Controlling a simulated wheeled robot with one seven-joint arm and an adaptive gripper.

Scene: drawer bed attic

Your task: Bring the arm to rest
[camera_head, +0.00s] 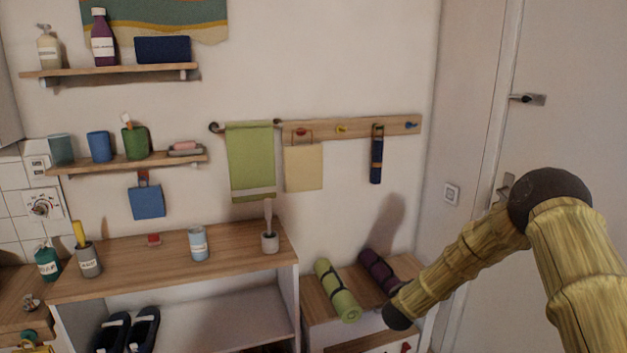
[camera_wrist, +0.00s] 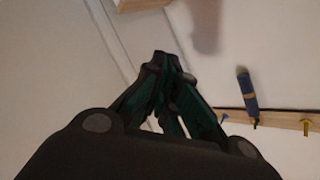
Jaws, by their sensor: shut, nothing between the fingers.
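My arm (camera_head: 470,250) reaches in from the right in the head view, bent at a dark joint, with its lower link slanting down to the left over the low cabinet. The arm's far end is a dark rounded part near the rolled mats; the fingers cannot be made out there. In the wrist view my gripper (camera_wrist: 167,65) is shut, its dark green fingers brought together with nothing between them. It points toward the pale wall and touches nothing that I can see.
Green (camera_head: 336,290) and purple (camera_head: 379,271) rolled mats lie on the low cabinet. A door (camera_head: 575,110) stands at right. Shelves with bottles and cups are at left.

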